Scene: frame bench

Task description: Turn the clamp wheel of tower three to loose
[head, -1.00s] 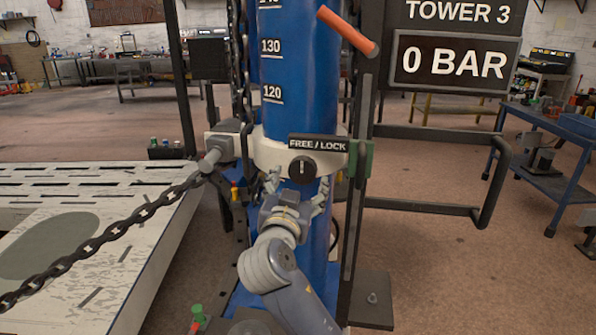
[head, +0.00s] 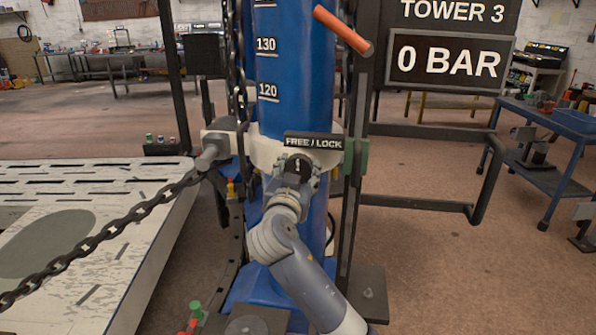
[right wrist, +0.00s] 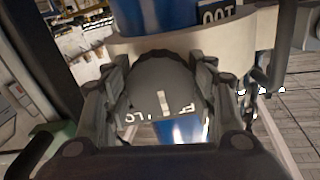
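The clamp wheel (head: 298,163) is a dark round knob with a white mark, on the pale collar around tower three's blue column, under the FREE/LOCK plate (head: 314,142). My right gripper (head: 299,172) is at the wheel, with a finger on each side of it. In the right wrist view, the dark wheel (right wrist: 160,88) lies between the two fingers (right wrist: 162,90). Its white mark stands about upright in that view, above partly visible lettering. The fingers look spread around the wheel; firm contact cannot be made out. My left gripper is not in view.
A dark chain (head: 130,225) runs from the collar to the lower left, over the pale bench deck (head: 150,200). An orange-handled lever (head: 342,29) sticks out above. The display (head: 450,62) reads 0 BAR. A blue cart (head: 540,125) stands at the right.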

